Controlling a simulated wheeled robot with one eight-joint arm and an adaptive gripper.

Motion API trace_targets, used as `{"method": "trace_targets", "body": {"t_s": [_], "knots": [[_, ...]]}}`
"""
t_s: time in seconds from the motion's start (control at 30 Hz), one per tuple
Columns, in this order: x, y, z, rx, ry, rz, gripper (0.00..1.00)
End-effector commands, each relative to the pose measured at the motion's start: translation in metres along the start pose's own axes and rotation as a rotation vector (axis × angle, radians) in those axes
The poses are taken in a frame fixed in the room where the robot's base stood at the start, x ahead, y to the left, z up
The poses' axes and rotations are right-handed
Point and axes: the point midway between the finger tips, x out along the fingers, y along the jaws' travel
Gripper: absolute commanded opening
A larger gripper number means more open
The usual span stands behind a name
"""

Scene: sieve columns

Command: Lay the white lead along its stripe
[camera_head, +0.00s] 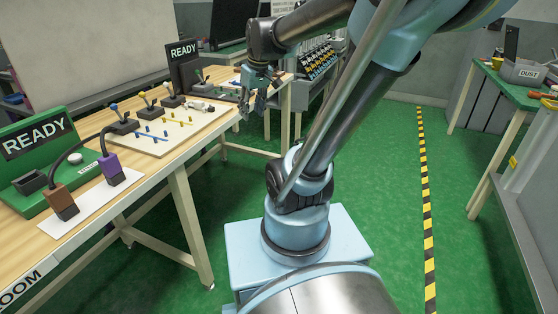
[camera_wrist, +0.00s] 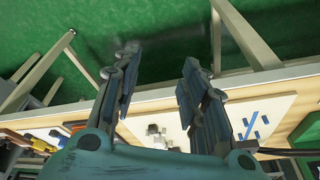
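A pale board (camera_head: 160,143) lies on the wooden bench, with a blue pegged stripe (camera_head: 150,135) and a yellow pegged stripe (camera_head: 178,121). A white piece (camera_head: 200,106), apparently the white lead's end or coil, lies at the board's far end. It also shows in the wrist view (camera_wrist: 154,130), beyond the fingers. A dark holder with a white knob (camera_head: 167,88) stands behind the board. My gripper (camera_head: 252,106) is beyond the bench's front edge, right of the white piece. In the wrist view my gripper's fingers (camera_wrist: 155,85) are apart with nothing between them. The white stripe is too small to make out.
Holders with a blue knob (camera_head: 114,108) and a yellow knob (camera_head: 143,95) stand along the board's back. A green READY station (camera_head: 35,140) with brown and purple plugs (camera_head: 110,170) is at the left. Green floor is open in front of the bench.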

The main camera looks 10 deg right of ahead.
Motion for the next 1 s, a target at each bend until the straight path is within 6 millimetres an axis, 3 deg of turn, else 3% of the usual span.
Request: {"method": "trace_targets", "body": {"t_s": [0.1,0.3,0.5,0.7,1.0], "knots": [[0.012,0.001,0.047,0.081,-0.016,0.025,0.40],[0.038,0.002,0.118,0.218,-0.039,0.069,0.40],[0.064,0.001,0.168,0.323,-0.056,0.104,0.40],[0.075,-0.002,0.186,0.365,-0.063,0.119,0.40],[0.075,-0.002,0.186,0.367,-0.063,0.119,0.40]]}}
